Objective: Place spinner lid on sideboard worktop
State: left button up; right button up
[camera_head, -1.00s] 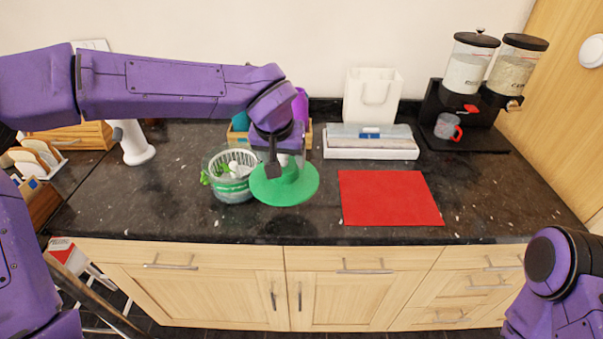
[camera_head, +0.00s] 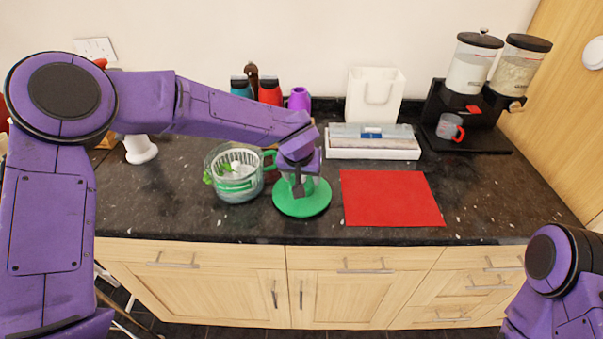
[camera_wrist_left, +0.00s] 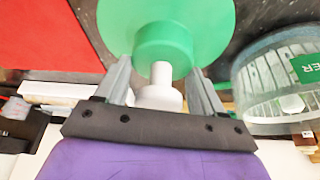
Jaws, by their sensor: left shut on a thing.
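The spinner lid (camera_head: 302,205) is a green disc with a raised green hub and a white knob, which shows in the left wrist view (camera_wrist_left: 160,88). It is level, at or just above the dark worktop (camera_head: 270,226); I cannot tell if it touches. My left gripper (camera_head: 299,184) is above the lid with its fingers either side of the white knob, shut on it. The fingers also show in the left wrist view (camera_wrist_left: 160,85). The clear spinner bowl (camera_head: 236,186) with a white basket stands just left of the lid. My right gripper is out of view.
A red mat (camera_head: 390,198) lies right of the lid. A white tray (camera_head: 373,153) and a white bag (camera_head: 375,95) stand behind it. A purple mug (camera_head: 299,99) and red and teal items are at the back. A black dispenser (camera_head: 470,125) stands at right.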

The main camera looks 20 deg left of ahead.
pick_arm(q)
jog(key=o, duration=1.7)
jog(key=shift+c, duration=0.2)
jog(key=v, duration=1.2)
jog(key=shift+r+b, duration=0.2)
jog(key=shift+b, duration=0.1)
jog(key=shift+w, duration=0.1)
